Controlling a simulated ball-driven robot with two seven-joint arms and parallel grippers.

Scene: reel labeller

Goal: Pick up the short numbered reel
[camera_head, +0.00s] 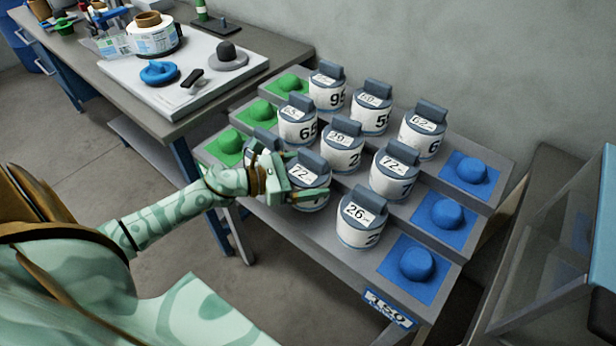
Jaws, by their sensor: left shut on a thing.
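Several white reels with dark grey caps and printed numbers stand in rows on a stepped grey rack (306,236). My left gripper (304,178) is shut on a front-row reel marked 72 (318,166), one finger crossing its lower front. A reel marked 26 (359,217) stands to the right, apart from the gripper. I cannot tell from their shapes which reel is the short one. My right gripper is not in view.
Green pads (231,146) line the rack's left side and blue pads (418,264) its right side, each with a knob. A workbench (105,62) with a white board stands at the upper left. A glass-sided case (560,250) stands at the right.

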